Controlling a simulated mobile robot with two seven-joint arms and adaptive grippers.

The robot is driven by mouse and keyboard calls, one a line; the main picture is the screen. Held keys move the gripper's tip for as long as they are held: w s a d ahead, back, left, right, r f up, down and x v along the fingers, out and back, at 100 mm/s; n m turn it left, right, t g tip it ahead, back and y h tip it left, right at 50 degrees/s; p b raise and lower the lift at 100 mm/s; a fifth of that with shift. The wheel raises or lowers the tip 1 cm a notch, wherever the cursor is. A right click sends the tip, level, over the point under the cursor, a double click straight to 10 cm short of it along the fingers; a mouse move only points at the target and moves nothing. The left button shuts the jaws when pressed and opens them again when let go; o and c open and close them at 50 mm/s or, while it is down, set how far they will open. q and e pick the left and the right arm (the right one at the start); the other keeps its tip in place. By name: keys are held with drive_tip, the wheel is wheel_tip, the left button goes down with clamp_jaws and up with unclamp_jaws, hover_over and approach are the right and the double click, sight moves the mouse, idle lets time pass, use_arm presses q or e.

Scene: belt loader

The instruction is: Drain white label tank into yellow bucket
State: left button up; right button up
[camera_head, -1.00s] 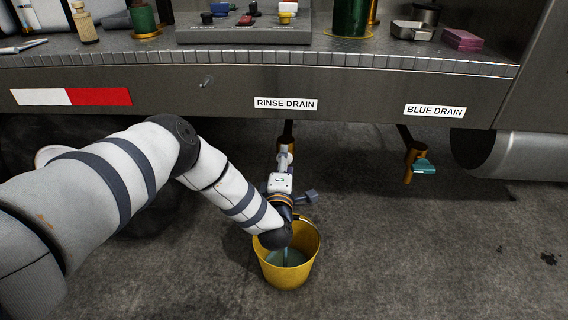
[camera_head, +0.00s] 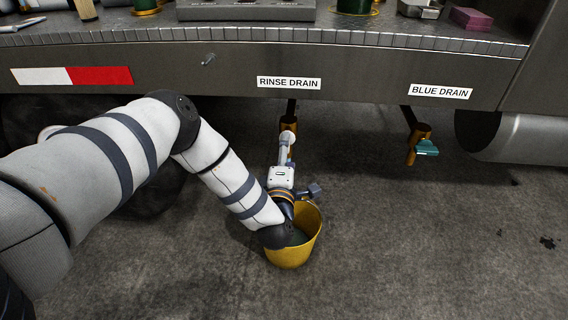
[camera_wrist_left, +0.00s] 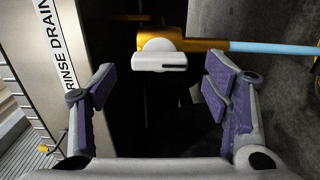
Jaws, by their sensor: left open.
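The rinse drain valve (camera_head: 288,124) hangs under the truck's edge below the RINSE DRAIN label. In the left wrist view its brass body (camera_wrist_left: 205,45) carries a white handle (camera_wrist_left: 160,58). A light blue stream (camera_wrist_left: 270,48) comes from the brass end. The yellow bucket (camera_head: 293,252) stands on the floor below, with bluish-green liquid partly showing inside; my left wrist hides part of its opening. My left gripper (camera_wrist_left: 160,82) is open and empty, its two purple-padded fingers apart on either side of the handle's line, with the handle just beyond them. My right gripper is out of view.
The blue drain valve (camera_head: 418,142) with a teal handle hangs to the right, under the BLUE DRAIN label (camera_head: 441,91). A metal deck with several items runs along the top. A grey cylinder (camera_head: 515,137) is at the right. Floor right of the bucket is clear.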

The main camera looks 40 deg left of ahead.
use_arm(q)
drive_tip(key=v, duration=0.7)
drive_tip(key=shift+s, duration=0.3)
drive_tip(key=shift+d, duration=0.15)
